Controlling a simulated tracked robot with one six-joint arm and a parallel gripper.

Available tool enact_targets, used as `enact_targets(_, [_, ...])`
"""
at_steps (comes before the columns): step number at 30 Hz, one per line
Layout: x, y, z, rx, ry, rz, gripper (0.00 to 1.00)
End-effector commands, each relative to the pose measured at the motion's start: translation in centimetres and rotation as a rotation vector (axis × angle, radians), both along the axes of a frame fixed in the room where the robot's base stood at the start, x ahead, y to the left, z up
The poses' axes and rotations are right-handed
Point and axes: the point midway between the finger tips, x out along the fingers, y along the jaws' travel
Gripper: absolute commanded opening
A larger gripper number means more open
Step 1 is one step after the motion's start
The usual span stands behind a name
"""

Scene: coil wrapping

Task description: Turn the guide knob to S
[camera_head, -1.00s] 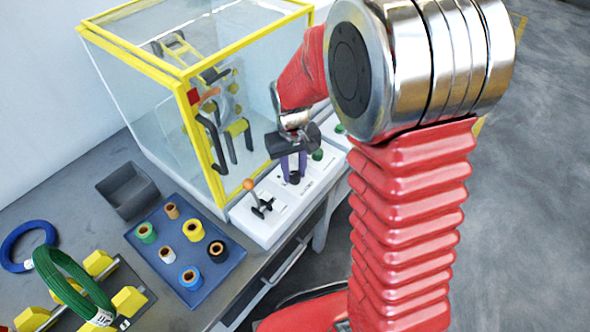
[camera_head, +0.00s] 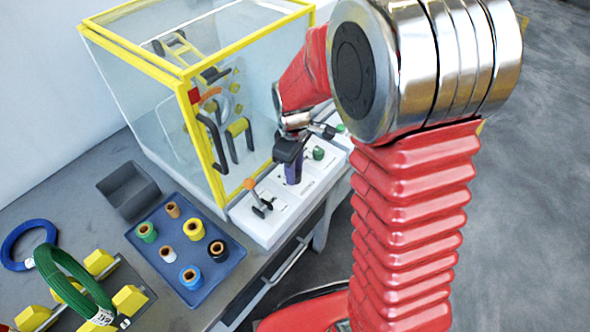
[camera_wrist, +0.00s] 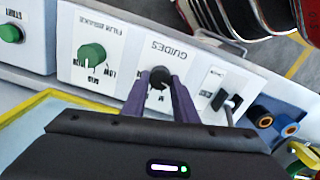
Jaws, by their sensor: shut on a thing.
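The black guide knob (camera_wrist: 160,76) is on a white panel plate marked GUIDES (camera_wrist: 168,47), which reads upside down in the wrist view. My gripper (camera_wrist: 161,84) has its two purple fingers shut on the knob, one on each side. The knob's pointer direction and most of its position letters are hidden or too small to read. In the head view my gripper (camera_head: 292,174) points down at the control panel, and its fingers hide the knob.
A green film knob (camera_wrist: 91,57) and a green START button (camera_wrist: 11,33) are on one side of the guide knob; a black lever switch (camera_wrist: 226,101) is on the other. The glass enclosure with yellow frame (camera_head: 217,150) stands close behind. A blue tray (camera_head: 170,259) holds several spools.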

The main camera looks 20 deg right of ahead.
Motion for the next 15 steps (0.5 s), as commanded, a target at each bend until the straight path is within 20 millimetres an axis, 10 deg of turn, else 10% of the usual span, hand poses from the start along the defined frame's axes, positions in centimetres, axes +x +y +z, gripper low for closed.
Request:
enact_targets(13, [0.54, -0.13, 0.33, -0.002, -0.016, 0.017, 0.04])
enact_targets(14, [0.55, -0.14, 0.33, -0.002, -0.016, 0.017, 0.27])
enact_targets(15, [0.52, -0.13, 0.32, -0.002, -0.016, 0.017, 0.29])
